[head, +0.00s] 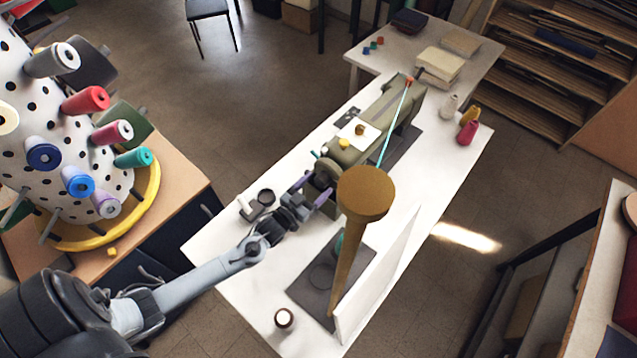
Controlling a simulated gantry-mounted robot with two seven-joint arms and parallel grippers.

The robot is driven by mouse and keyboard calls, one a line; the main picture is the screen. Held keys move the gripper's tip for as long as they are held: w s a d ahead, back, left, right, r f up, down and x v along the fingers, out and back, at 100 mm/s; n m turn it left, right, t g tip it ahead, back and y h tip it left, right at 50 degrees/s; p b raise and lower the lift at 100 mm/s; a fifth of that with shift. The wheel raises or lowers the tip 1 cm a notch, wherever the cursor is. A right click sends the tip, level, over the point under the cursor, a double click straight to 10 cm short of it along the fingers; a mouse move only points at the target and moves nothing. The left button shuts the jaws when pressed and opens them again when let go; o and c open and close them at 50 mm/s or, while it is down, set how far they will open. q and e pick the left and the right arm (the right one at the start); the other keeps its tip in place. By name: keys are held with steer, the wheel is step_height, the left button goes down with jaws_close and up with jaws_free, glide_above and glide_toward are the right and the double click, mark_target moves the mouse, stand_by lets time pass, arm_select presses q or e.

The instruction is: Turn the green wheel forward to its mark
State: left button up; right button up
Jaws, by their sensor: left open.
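An olive-green sewing machine (396,103) lies along the white table. A round, dull green-brown wheel (327,172) sits at its near end, partly hidden by my gripper and by a tall brown cone. My left gripper (311,190) comes in from the left and is open, with its purple-tipped fingers close to the wheel's near side. I cannot tell whether the fingers touch the wheel. I cannot make out a mark on the wheel. My right gripper is not in view.
The brown cone (365,193) stands close to the right of my gripper, with a teal thread (392,128) running to the machine. A white upright panel (378,275) is at the right. A spool tower (60,160) stands far left.

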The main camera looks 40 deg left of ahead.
arm_select(q)
steer(key=shift+w, duration=0.85)
steer(key=c, duration=1)
steer(key=shift+c, duration=0.2)
steer(key=shift+n, duration=0.4)
